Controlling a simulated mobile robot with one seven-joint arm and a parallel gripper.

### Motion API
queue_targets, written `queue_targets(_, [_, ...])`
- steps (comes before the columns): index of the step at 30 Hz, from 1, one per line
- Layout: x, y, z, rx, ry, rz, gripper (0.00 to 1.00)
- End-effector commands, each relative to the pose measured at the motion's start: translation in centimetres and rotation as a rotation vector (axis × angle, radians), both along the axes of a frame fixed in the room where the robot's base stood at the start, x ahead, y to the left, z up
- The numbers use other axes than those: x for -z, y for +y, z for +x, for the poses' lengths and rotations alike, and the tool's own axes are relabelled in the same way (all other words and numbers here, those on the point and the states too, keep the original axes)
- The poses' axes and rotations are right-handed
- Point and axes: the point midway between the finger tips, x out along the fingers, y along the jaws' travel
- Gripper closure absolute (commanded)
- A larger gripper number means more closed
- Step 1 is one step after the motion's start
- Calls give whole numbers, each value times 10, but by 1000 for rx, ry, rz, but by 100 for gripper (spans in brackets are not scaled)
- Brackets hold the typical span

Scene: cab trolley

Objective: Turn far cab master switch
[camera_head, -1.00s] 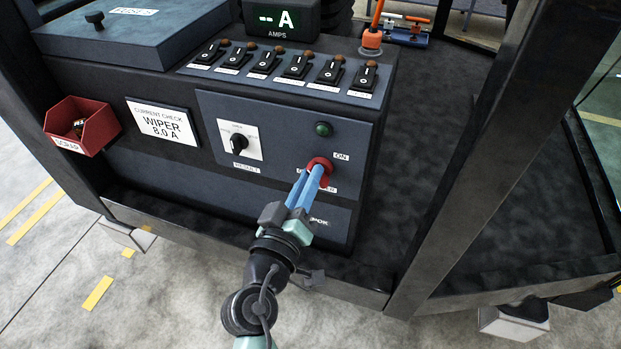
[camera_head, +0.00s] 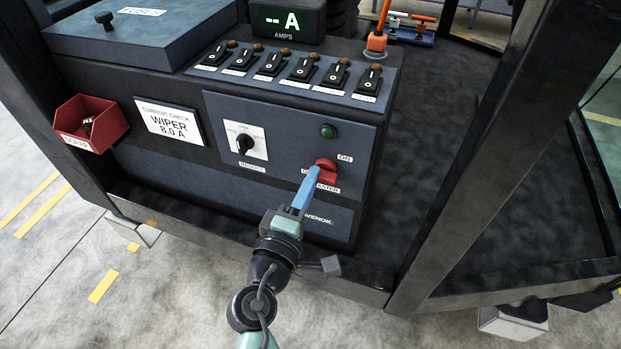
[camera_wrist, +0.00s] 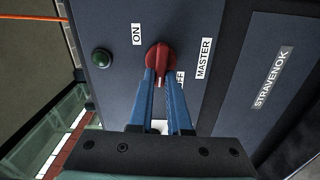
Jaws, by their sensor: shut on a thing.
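The red master switch knob (camera_head: 327,166) sits on the dark front panel of the console, between the ON label and the MASTER label. In the wrist view the knob (camera_wrist: 158,55) lies between my blue fingertips, with the OFF label partly hidden by a finger. My gripper (camera_head: 316,173) is shut on the knob; in the head view its fingers overlap edge-on. It also shows in the wrist view (camera_wrist: 159,74). The green lamp (camera_head: 328,131) above the knob looks dark. The amps display (camera_head: 289,19) reads dashes.
A black selector knob (camera_head: 245,144) is to the left on the panel. A row of rocker switches (camera_head: 304,68) runs along the console top. A red bin (camera_head: 92,124) hangs at far left. A thick dark post (camera_head: 485,160) stands to the right.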

Motion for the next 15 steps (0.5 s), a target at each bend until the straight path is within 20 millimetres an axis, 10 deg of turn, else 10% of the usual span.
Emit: queue_targets(15, [2, 0, 0, -1, 29, -88, 100])
